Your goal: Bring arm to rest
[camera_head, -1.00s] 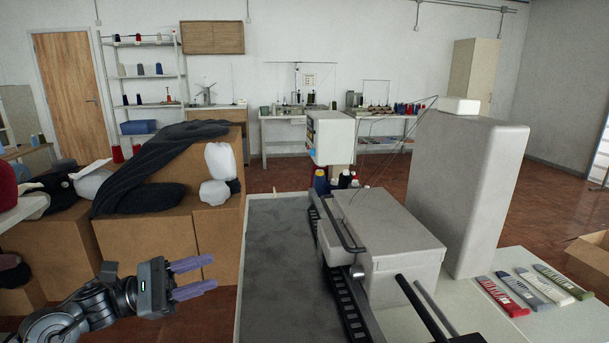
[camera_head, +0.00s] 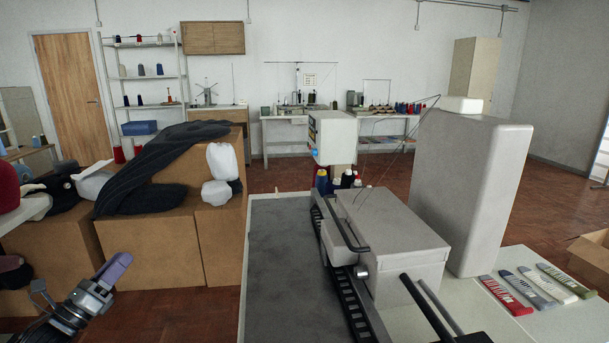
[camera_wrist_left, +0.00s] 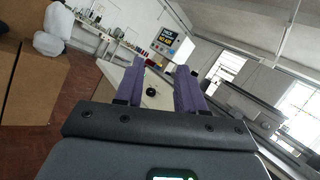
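My left gripper (camera_head: 118,265) is at the lower left of the head view, beside the cardboard boxes and left of the sewing table, touching nothing. Its purple fingers overlap in that view. In the left wrist view my left gripper (camera_wrist_left: 145,75) has its two fingers apart, with nothing between them. My right gripper is not in view.
The buttonhole machine (camera_head: 395,245) stands on the table (camera_head: 275,245), with several coloured tools (camera_head: 507,296) at its right. Cardboard boxes (camera_head: 155,245) carrying dark knitwear (camera_head: 160,165) stand behind my left gripper. Brown floor (camera_head: 185,310) is clear between gripper and table.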

